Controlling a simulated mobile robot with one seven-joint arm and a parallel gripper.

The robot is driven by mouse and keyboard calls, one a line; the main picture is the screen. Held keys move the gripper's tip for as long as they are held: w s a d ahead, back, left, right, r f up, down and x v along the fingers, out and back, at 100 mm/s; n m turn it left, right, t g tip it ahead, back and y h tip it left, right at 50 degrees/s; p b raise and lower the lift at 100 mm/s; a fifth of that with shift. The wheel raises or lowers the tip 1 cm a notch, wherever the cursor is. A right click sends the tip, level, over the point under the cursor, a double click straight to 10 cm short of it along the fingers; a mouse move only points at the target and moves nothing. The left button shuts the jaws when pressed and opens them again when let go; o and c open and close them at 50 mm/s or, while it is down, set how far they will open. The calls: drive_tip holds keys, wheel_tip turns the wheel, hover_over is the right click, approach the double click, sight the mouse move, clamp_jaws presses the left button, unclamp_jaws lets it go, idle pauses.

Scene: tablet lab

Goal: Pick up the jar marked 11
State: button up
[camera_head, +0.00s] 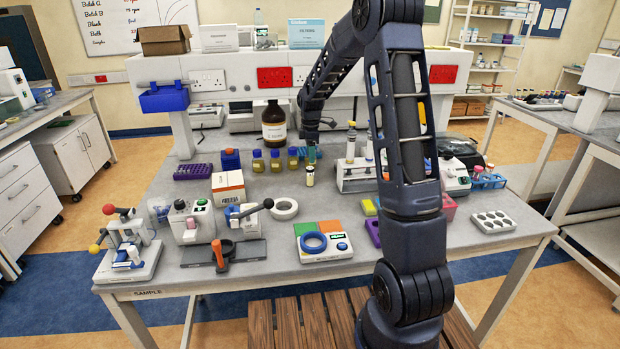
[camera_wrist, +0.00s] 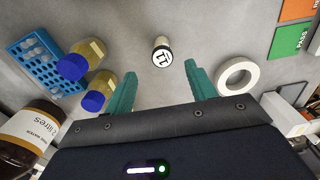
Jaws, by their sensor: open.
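The jar marked 11 (camera_wrist: 162,56) shows in the wrist view as a small jar with a round white top bearing a black 11. It stands on the grey bench, seen mostly from above. In the head view a small jar (camera_head: 310,178) stands just below my gripper (camera_head: 311,153) and appears to be the same one. In the wrist view my gripper (camera_wrist: 161,80) has its two teal fingers wide apart, with nothing between them. The jar lies just past the fingertips, roughly midway between their lines, and appears untouched.
Blue-capped bottles (camera_wrist: 82,60) and a brown bottle (camera_wrist: 30,135) stand left of the fingers. A blue rack (camera_wrist: 38,62) is beyond them. A white ring (camera_wrist: 237,76) lies close to the right finger. A white stand with vials (camera_head: 356,178) is right of the jar.

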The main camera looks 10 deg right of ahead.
sight(310, 176)
wheel_tip(310, 176, down, 6)
drive_tip(key=shift+r, duration=0.2)
drive_tip(key=shift+s+a+f, duration=0.1)
drive_tip(key=shift+s+f, duration=0.05)
drive_tip(key=shift+f, duration=2.55)
drive_tip(key=c, duration=1.1)
drive_tip(key=shift+r, duration=0.15)
